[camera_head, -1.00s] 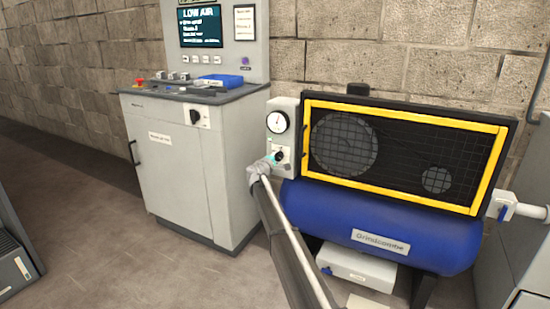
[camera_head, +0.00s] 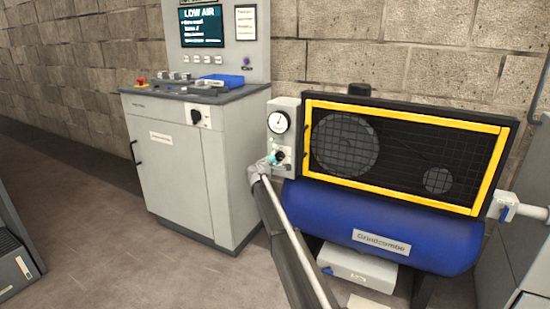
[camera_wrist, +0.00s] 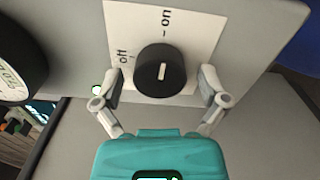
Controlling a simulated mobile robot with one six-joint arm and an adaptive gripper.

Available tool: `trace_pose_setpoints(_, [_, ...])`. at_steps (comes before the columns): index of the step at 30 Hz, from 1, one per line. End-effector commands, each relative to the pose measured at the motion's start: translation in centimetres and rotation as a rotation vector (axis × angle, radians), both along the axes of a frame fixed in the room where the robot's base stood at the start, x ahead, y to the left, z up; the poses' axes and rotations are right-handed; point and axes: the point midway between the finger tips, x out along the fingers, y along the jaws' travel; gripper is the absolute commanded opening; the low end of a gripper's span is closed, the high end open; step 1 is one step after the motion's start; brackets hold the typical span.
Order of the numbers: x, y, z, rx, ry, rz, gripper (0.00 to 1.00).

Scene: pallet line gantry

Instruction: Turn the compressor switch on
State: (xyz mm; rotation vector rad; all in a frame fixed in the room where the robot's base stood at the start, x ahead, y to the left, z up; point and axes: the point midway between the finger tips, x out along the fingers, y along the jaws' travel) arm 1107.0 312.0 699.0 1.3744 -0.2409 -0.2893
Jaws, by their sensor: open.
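The compressor switch (camera_wrist: 160,72) is a round black knob with a white mark, on a white plate reading "off" and "on". In the wrist view its mark points toward "on". In the head view the switch is small, on the grey panel (camera_head: 291,112) at the compressor's left end, and partly hidden by my gripper (camera_head: 274,160). In the wrist view my gripper (camera_wrist: 163,82) is open, with one finger on each side of the knob. I cannot tell whether the fingers touch it.
A dial gauge (camera_head: 279,122) sits above the switch. The blue compressor tank (camera_head: 330,215) and yellow-framed grille (camera_head: 400,112) stand to the right. A grey control cabinet (camera_head: 170,170) stands left, its screen (camera_head: 201,26) reading "LOW AIR". The floor in front of the cabinet is clear.

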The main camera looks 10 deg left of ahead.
Motion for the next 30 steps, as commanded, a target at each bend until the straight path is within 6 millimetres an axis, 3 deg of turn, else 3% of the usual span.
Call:
trace_pose_setpoints(11, [-1.8, 0.6, 0.0, 0.000, 0.000, 0.000, 0.93])
trace_pose_setpoints(30, [-10.1, 3.6, 0.0, 0.000, 0.000, 0.000, 0.93])
